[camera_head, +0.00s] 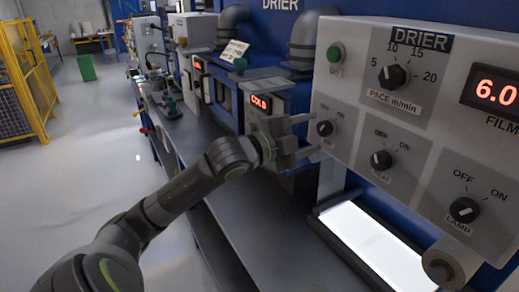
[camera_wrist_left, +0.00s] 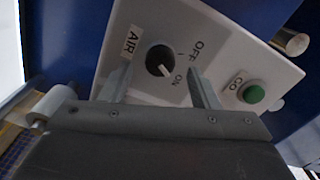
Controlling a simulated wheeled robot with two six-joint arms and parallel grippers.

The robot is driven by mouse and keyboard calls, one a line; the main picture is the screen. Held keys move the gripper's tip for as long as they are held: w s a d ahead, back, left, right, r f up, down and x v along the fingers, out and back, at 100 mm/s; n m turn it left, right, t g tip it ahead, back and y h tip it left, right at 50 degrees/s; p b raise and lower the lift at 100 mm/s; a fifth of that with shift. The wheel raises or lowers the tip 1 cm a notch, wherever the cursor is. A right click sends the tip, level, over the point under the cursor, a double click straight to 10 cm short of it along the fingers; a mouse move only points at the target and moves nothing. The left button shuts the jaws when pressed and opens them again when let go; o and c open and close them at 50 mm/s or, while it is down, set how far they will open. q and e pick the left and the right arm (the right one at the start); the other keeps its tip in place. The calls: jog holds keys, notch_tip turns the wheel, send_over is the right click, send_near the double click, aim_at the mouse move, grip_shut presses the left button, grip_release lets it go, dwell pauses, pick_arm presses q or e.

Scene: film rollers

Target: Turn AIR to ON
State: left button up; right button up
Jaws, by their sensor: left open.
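The AIR knob (camera_wrist_left: 159,60) is a black dial on a pale panel, with OFF and ON beside it. Its white pointer line points towards ON in the left wrist view. In the head view the knob (camera_head: 325,128) is at the left end of the drier panel (camera_head: 352,95). My left gripper (camera_head: 303,136) is open just in front of the panel. In the left wrist view its two fingers (camera_wrist_left: 160,75) stand on either side of the knob, which shows between and slightly beyond the tips. Whether they touch it I cannot tell. My right gripper is out of view.
A green GO button (camera_wrist_left: 253,93) is close to one finger. The HEAT knob (camera_head: 381,160) and LAMP knob (camera_head: 464,209) are further right, with the PACE dial (camera_head: 394,76) above. A lit white panel (camera_head: 372,240) is below. A box with a COLD display (camera_head: 260,103) is behind my gripper.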

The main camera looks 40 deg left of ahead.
pick_arm(q)
jog(key=p+v, duration=1.2)
jog(key=v, duration=0.2)
dwell(0.8)
dwell(0.5)
